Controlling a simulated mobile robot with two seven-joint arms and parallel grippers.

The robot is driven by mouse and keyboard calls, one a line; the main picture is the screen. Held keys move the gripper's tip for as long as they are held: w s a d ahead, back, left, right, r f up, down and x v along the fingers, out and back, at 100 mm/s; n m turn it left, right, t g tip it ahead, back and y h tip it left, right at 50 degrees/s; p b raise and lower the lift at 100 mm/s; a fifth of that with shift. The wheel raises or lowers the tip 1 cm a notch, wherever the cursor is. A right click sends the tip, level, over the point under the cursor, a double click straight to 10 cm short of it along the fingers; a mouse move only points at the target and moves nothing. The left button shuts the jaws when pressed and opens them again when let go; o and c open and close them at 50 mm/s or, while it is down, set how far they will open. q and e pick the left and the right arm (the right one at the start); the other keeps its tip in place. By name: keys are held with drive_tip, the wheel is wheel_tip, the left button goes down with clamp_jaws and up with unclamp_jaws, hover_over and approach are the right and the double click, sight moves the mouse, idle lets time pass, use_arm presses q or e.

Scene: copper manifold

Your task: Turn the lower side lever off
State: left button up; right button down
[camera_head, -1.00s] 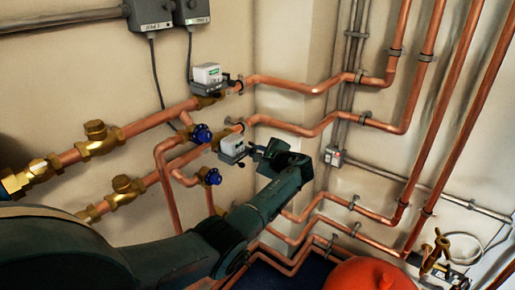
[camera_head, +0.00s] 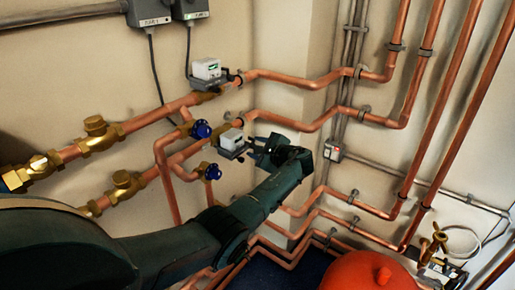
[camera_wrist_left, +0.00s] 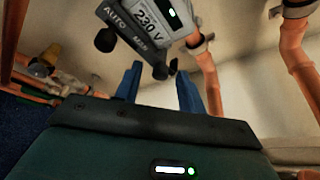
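The lower white-and-grey valve actuator (camera_head: 231,140) sits on the lower copper pipe in the head view. In the left wrist view the actuator (camera_wrist_left: 165,22) shows "AUTO" and "230 V" markings and a green light. A black lever knob (camera_wrist_left: 160,71) hangs from its side, near the gap between my blue fingertips; a second black knob (camera_wrist_left: 105,40) is to its left. My left gripper (camera_head: 254,150) is just right of the actuator in the head view. Its fingers (camera_wrist_left: 158,82) are apart, and I see no firm contact with the knob. My right gripper is not in view.
A similar upper actuator (camera_head: 207,69) sits on the pipe above. Blue valve handles (camera_head: 201,129) are left of the lower actuator. Copper pipes (camera_head: 300,124) run along the walls. A red tank (camera_head: 365,272) stands at the lower right.

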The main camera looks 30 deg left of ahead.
use_arm(q)
drive_tip(key=v, duration=1.3)
drive_tip(key=shift+s+r, duration=0.1)
